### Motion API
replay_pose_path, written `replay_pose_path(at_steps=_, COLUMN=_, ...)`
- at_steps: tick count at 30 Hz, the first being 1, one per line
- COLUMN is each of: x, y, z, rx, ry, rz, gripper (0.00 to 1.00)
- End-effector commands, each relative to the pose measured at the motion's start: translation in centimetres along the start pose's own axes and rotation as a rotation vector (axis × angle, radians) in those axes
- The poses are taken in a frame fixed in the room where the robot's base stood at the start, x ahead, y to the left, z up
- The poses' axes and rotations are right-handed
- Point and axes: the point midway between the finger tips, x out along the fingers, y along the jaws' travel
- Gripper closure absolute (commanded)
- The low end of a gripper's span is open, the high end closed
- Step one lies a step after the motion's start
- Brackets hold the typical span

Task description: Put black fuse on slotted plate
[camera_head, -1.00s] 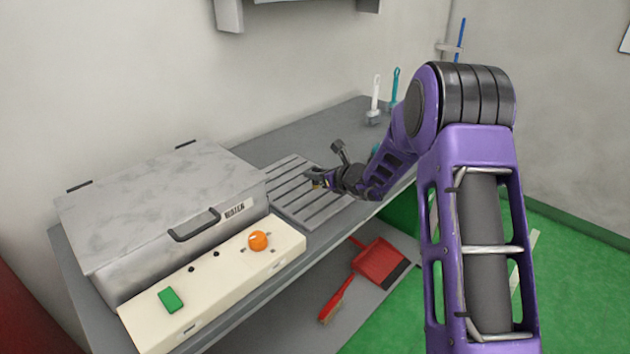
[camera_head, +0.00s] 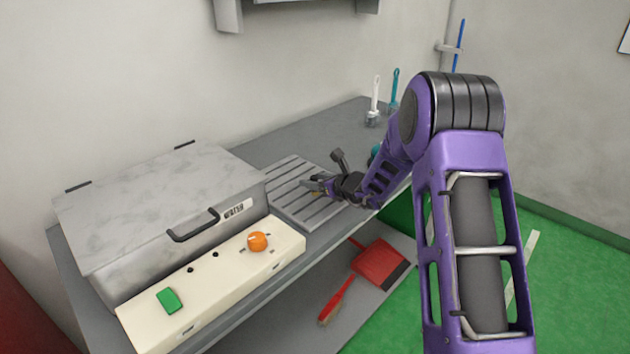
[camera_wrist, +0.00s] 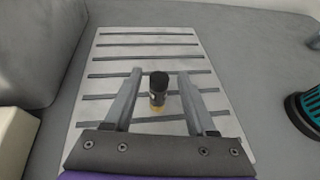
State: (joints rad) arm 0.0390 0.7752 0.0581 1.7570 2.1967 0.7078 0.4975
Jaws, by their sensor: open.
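The black fuse (camera_wrist: 158,88) stands between the two fingers of my gripper (camera_wrist: 159,82) in the wrist view, with a gap on each side. It has a black top and a yellowish lower end, and looks close to upright over the slotted plate (camera_wrist: 120,40). The fingers are open and not touching it. The slotted plate (camera_head: 285,185) is a light grey panel with dark parallel slots on the bench. In the head view my gripper (camera_head: 310,187) is low over the plate, and the fuse cannot be made out clearly there.
A grey lidded box (camera_head: 150,205) and a cream control panel (camera_head: 215,285) with an orange knob (camera_head: 257,241) stand left of the plate. A teal and black object (camera_wrist: 308,112) is at right in the wrist view. Brushes (camera_head: 375,102) stand at the back.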

Motion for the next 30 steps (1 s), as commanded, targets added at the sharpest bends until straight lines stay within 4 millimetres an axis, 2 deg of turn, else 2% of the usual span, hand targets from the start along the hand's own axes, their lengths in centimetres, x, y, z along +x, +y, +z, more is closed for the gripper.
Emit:
replay_pose_path(at_steps=2, x=-0.2, y=0.0, z=0.5, rx=0.0, ry=0.0, rz=0.0, gripper=0.44)
replay_pose_path(at_steps=5, x=-1.7, y=-0.1, z=0.2, rx=0.0, ry=0.0, rz=-0.002, gripper=0.44)
replay_pose_path(at_steps=12, x=-7.0, y=-0.1, z=0.3, rx=0.001, ry=0.0, rz=-0.004, gripper=0.44)
replay_pose_path(at_steps=18, x=-10.5, y=-0.1, z=0.2, rx=0.0, ry=0.001, rz=-0.002, gripper=0.44)
replay_pose_path(at_steps=23, x=-11.8, y=0.0, z=0.2, rx=0.0, ry=0.0, rz=-0.001, gripper=0.44)
replay_pose_path(at_steps=30, x=-12.1, y=0.0, z=0.2, rx=0.0, ry=0.0, rz=0.0, gripper=0.44)
